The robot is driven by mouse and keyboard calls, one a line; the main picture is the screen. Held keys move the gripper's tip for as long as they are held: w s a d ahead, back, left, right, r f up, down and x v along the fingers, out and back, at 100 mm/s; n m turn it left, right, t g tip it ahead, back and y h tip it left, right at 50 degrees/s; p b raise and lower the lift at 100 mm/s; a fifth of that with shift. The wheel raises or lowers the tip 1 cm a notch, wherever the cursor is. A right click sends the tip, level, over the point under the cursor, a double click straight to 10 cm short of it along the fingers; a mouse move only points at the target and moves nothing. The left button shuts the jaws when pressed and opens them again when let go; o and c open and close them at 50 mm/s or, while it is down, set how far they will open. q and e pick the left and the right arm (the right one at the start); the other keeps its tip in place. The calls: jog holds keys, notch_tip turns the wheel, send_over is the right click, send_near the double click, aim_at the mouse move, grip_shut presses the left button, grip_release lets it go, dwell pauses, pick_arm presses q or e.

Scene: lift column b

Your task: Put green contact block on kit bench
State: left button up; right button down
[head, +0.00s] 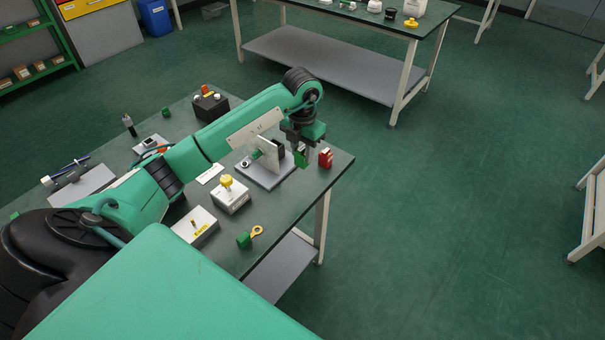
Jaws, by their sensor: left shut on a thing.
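My left arm reaches across the near bench (318,180) from the left. Its gripper (300,150) points down near the bench's right end and is shut on a green contact block (301,158), which is partly hidden by the fingers. The block is beside a grey stand with an upright plate (265,170) and left of a red block (325,158). Whether the green block touches anything below is not clear. A second bench (340,17) stands at the back with several small items on it. Which bench is the kit bench is not marked. My right gripper is out of view.
On the near bench are a white box with a yellow knob (231,196), another pale box (197,227), a green piece with a yellow ring (244,240) and a dark box (210,105). Open green floor (440,220) lies to the right. A white-framed stand (592,220) is at the right edge.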

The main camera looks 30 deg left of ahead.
aim_at(302, 161)
pick_arm(q)
notch_tip(302, 161, down, 5)
jog(key=shift+f, duration=0.1)
notch_tip(302, 161, down, 4)
jog(key=shift+p, duration=0.5)
jog(key=shift+f, duration=0.25)
jog(key=o, duration=0.6)
jog(key=shift+c, duration=0.2)
jog(key=o, duration=0.4)
jog(key=shift+r, duration=0.35)
notch_tip(302, 161, up, 5)
jog(key=shift+f+b, duration=0.1)
jog(key=shift+b, duration=0.5)
notch_tip(302, 161, up, 7)
jog(key=shift+f+b, duration=0.1)
jog(key=shift+b, duration=0.35)
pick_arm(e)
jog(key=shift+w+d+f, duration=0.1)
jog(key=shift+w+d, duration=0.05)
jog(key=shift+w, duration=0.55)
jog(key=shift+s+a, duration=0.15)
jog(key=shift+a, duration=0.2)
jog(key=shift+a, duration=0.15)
